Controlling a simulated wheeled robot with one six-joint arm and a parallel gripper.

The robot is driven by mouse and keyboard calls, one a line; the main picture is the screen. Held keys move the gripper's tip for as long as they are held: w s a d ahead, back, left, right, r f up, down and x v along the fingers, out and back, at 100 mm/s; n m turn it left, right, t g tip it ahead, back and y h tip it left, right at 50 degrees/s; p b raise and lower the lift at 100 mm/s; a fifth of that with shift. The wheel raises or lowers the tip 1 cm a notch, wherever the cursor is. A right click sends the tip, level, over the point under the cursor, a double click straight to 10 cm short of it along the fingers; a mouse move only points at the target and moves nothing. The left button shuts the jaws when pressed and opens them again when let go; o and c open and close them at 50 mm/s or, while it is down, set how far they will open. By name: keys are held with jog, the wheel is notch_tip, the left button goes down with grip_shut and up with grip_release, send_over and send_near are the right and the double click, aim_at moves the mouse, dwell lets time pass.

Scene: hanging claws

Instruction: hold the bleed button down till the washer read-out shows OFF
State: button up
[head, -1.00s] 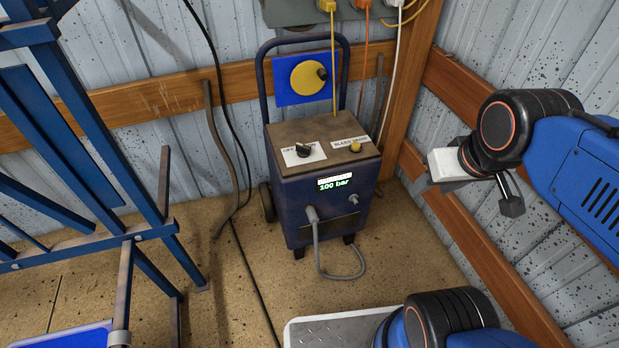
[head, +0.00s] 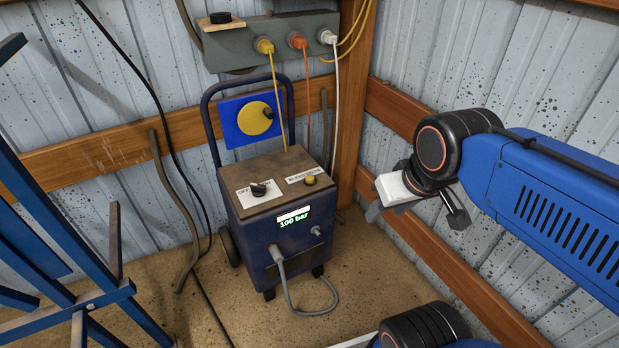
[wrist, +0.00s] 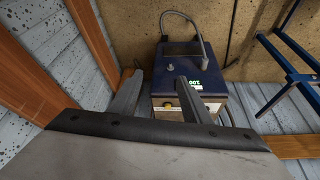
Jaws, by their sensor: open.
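The dark blue pressure washer (head: 278,222) stands upright on the floor against the back wall. Its read-out (head: 294,221) shows 100 bar. The yellow bleed button (head: 310,180) sits on the brown top at the right, beside a white label, and a black rotary knob (head: 259,189) sits at the left. The button also shows in the wrist view (wrist: 169,106), between the fingers. My gripper (head: 415,212) is to the right of the washer, apart from it, and empty. In the wrist view the two fingers of my gripper (wrist: 156,95) are spread apart.
A socket box (head: 225,52) with yellow, orange and white plugs hangs on the wall above; their cables run down behind the washer. A grey hose (head: 284,285) loops at its front. A blue metal frame (head: 60,280) stands at left. Wooden rails line the walls.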

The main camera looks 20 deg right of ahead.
grip_shut()
dwell(1.6)
